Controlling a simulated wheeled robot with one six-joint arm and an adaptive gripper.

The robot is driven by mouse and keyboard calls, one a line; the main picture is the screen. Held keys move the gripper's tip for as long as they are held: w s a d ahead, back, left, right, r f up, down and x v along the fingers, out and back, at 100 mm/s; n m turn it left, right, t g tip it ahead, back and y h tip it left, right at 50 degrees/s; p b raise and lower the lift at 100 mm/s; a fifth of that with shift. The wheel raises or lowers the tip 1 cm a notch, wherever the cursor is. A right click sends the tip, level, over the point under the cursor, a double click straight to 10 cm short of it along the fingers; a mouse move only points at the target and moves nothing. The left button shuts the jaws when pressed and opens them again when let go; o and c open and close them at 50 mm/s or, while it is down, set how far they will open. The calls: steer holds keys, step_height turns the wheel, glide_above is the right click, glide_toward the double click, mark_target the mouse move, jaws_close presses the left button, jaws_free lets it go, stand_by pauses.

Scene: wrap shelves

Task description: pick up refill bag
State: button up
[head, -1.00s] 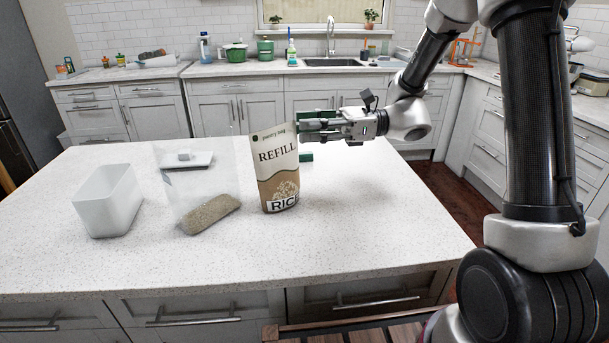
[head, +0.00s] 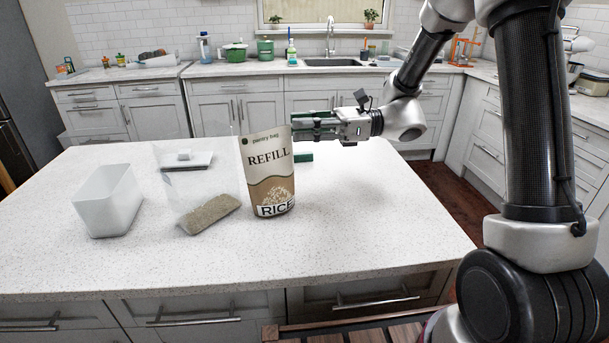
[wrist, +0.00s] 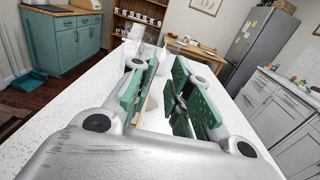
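The refill bag (head: 267,180), a cream and tan pouch marked REFILL and RICE, stands upright on the white counter (head: 345,235) in the head view. My gripper (head: 294,128) is level with the bag's upper part, at its right edge, fingers pointing left. In the wrist view my gripper (wrist: 160,78) has its green-padded fingers apart with a gap between them. A thin tan edge, apparently the bag (wrist: 140,110), shows close to the left finger's inner side. The head view hides how far the fingers reach around the bag.
A clear bag with brown grain (head: 210,213) lies left of the refill bag. A white open container (head: 108,203) stands further left, and a white lid-like piece (head: 187,161) lies behind. A green block (head: 303,158) is behind the bag. The counter's right front is clear.

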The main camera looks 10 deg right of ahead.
mark_target(247, 184)
steer(key=shift+o, duration=0.4)
steer(key=shift+o, duration=0.3)
steer(key=w+d, duration=0.1)
steer(key=d, duration=0.6)
steer(key=o, duration=0.4)
steer(key=shift+s+a+f, duration=0.15)
steer(key=shift+s+f, duration=0.05)
steer(key=o, duration=0.6)
steer(key=a+f+g, duration=0.1)
steer(key=a+f, duration=0.1)
steer(key=f, duration=0.1)
steer(key=s+a+f+n+g, duration=0.1)
steer(key=a+f+g, duration=0.1)
steer(key=f, duration=0.1)
steer(key=a+f+g, duration=0.1)
steer(key=a+f, duration=0.2)
steer(key=f, duration=0.1)
steer(key=shift+s+n+h, duration=0.25)
steer(key=shift+n+h, duration=0.05)
steer(key=shift+n, duration=0.1)
steer(key=shift+w+d+f+n+g, duration=0.1)
steer(key=shift+f+n+g, duration=0.1)
steer(key=shift+n+g, duration=0.15)
steer(key=shift+x, duration=3.85)
steer(key=shift+c, duration=0.3)
